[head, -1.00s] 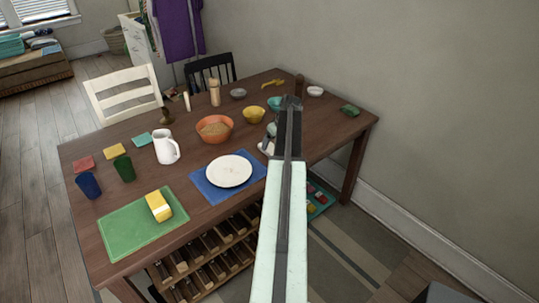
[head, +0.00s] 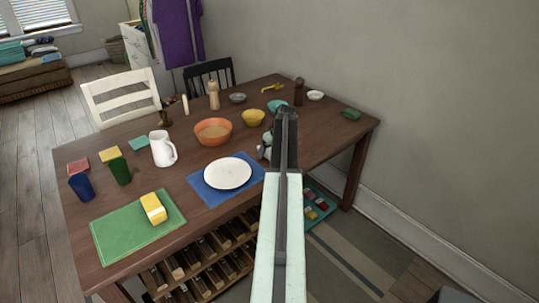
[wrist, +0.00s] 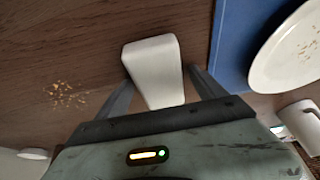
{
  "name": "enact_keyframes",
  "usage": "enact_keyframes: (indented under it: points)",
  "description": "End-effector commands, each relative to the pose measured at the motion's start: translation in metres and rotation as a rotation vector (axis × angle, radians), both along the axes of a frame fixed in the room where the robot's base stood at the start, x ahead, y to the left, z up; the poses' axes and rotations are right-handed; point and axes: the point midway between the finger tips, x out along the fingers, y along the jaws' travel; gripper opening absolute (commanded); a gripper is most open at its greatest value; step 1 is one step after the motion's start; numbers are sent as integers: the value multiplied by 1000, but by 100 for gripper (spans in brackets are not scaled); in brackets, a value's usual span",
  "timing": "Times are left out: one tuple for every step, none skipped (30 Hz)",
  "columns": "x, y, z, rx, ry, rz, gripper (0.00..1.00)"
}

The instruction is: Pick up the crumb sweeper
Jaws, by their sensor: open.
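A pale, block-shaped piece that looks like the crumb sweeper (wrist: 155,68) lies on the brown table between my fingers in the wrist view. In the head view a pale grey-white thing (head: 262,153), probably the same one, shows beside my gripper (head: 287,110), partly hidden by my arm. My gripper (wrist: 158,78) is open, with one finger on each side of the pale piece. I cannot tell whether the fingers touch it. Its near end is hidden by my gripper body.
Crumbs (wrist: 64,93) lie beside it. A white plate (head: 228,173) sits on a blue mat (head: 203,190). An orange bowl (head: 213,132), a yellow bowl (head: 253,117) and a white pitcher (head: 161,149) stand left of my arm. The table's right end is mostly clear.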

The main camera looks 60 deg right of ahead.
Motion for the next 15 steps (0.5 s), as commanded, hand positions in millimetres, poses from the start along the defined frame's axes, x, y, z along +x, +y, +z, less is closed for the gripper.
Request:
enact_keyframes:
  points:
    - [0,0,-2,0,0,0,80]
    - [0,0,-2,0,0,0,80]
    - [0,0,-1,0,0,0,69]
    - [0,0,-1,0,0,0,61]
    - [0,0,-1,0,0,0,52]
    - [0,0,-1,0,0,0,41]
    - [0,0,-1,0,0,1,33]
    - [0,0,-1,0,0,1,24]
    - [0,0,-1,0,0,1,13]
    - [1,0,-1,0,0,1,10]
    - [1,0,-1,0,0,1,10]
    - [1,0,-1,0,0,1,10]
    - [1,1,-1,0,0,1,10]
    - [1,1,-1,0,0,1,10]
    - [1,1,-1,0,0,1,10]
